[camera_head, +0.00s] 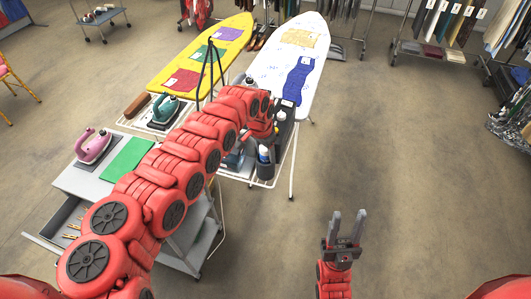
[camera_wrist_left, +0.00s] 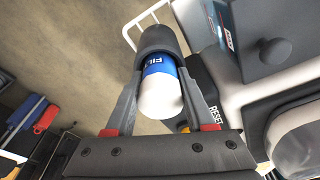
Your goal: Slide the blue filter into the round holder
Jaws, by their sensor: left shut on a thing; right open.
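The blue filter (camera_wrist_left: 158,68) is a cylinder with a white rounded end and a blue band lettered "FIL". My left gripper (camera_wrist_left: 159,82) is shut on it, one finger on each side. The dark grey round holder (camera_wrist_left: 156,38) lies directly beyond the filter in line with it. The blue end meets or enters its mouth; the depth is hidden. In the head view a white and blue piece in a dark cup shows below my left wrist, at the ironing stand. My right gripper (camera_head: 345,228) is open and empty, over bare floor.
A grey housing marked "RESET" (camera_wrist_left: 213,112) and a white wire rack (camera_wrist_left: 143,18) are close to the holder. Two ironing boards, yellow (camera_head: 205,52) and white (camera_head: 297,55), stand behind. A pink iron (camera_head: 94,145) and a green pad (camera_head: 127,160) lie on a cart.

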